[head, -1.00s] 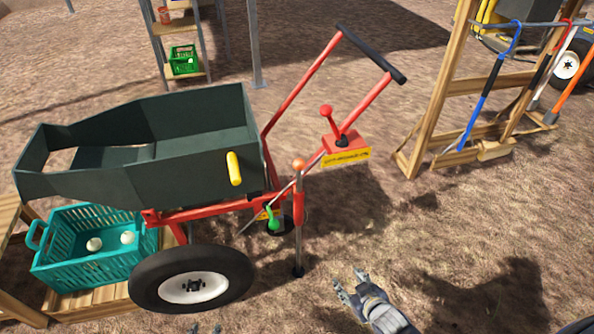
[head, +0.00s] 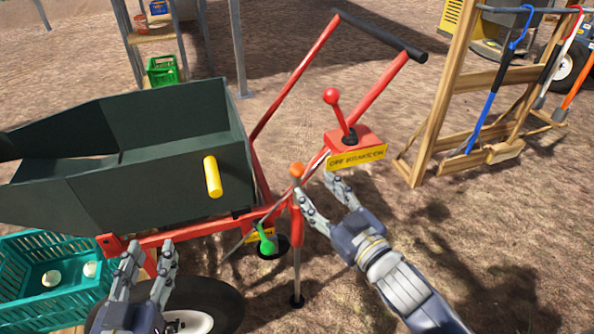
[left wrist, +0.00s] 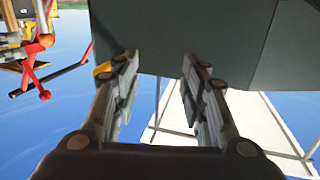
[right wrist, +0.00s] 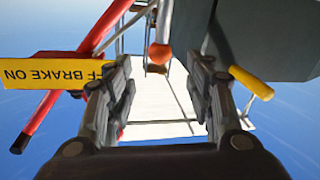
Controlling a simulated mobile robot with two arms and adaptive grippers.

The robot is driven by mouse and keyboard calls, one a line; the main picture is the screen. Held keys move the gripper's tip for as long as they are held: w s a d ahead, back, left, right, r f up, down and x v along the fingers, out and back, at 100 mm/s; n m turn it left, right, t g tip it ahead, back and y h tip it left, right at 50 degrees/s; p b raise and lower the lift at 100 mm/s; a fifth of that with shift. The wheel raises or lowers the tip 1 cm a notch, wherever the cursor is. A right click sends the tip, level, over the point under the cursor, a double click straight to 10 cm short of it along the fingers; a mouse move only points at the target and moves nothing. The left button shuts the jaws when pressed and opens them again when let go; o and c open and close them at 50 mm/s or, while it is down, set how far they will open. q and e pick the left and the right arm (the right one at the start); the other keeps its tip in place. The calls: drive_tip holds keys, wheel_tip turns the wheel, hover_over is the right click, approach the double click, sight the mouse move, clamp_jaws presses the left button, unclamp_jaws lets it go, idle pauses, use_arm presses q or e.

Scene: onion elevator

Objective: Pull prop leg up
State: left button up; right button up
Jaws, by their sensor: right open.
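The prop leg (head: 296,232) stands upright beside the red cart frame, with a red sleeve, a metal shaft, an orange ball on top and a dark foot on the ground. My right gripper (head: 316,186) is open beside the top of the leg. In the right wrist view the orange ball (right wrist: 160,53) shows beyond and between the open fingers, not gripped. My left gripper (head: 152,248) is open and empty in front of the cart's dark green hopper (head: 120,140), above the wheel. The hopper also fills the upper left wrist view (left wrist: 200,35).
A red brake lever (head: 332,97) with a yellow label stands right of the leg. A green handle (head: 266,245) is left of it, and a yellow handle (head: 212,176) juts from the hopper. A teal crate (head: 45,300) sits at lower left. A wooden tool rack (head: 440,100) stands at right.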

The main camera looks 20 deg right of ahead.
sight(301, 174)
drive_tip(key=b+x, duration=0.1)
drive_tip(key=x, duration=0.6)
drive_tip(key=shift+w+f, duration=0.1)
drive_tip(key=shift+w, duration=0.1)
use_arm(q)
wheel_tip(301, 174, up, 8)
drive_tip(key=t+h, duration=0.1)
drive_tip(key=t, duration=0.3)
drive_tip(key=shift+s+d+f+h, duration=0.2)
drive_tip(key=shift+s+d+h, duration=0.1)
drive_tip(key=shift+s+d, duration=0.1)
use_arm(e)
drive_tip(key=shift+x, duration=0.95)
drive_tip(key=shift+s, duration=0.1)
drive_tip(key=shift+c, duration=0.3)
use_arm(q)
drive_tip(key=shift+w, duration=0.1)
use_arm(e)
clamp_jaws()
